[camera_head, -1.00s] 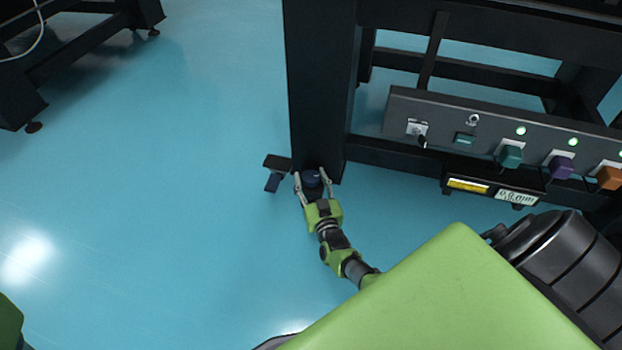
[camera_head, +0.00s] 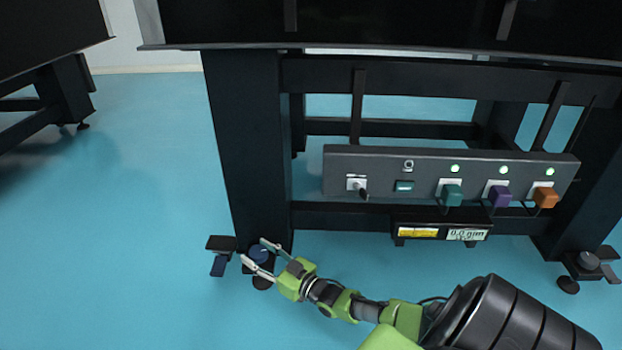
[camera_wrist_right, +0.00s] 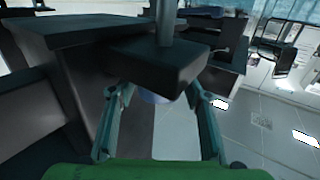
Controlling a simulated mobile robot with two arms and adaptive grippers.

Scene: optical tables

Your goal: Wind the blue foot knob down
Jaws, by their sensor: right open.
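The blue foot knob (camera_head: 259,253) sits at the foot of the dark table leg (camera_head: 250,150), left of centre in the head view. My right gripper (camera_head: 253,250) is open, with one finger on each side of the knob. I cannot tell whether the fingers touch it. In the right wrist view, a bluish part of the knob (camera_wrist_right: 152,97) shows below a dark block, between the spread fingers (camera_wrist_right: 160,92). The block hides much of the knob there. My left gripper is not in view.
Another foot (camera_head: 588,262) is far right. Floor at left is clear.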

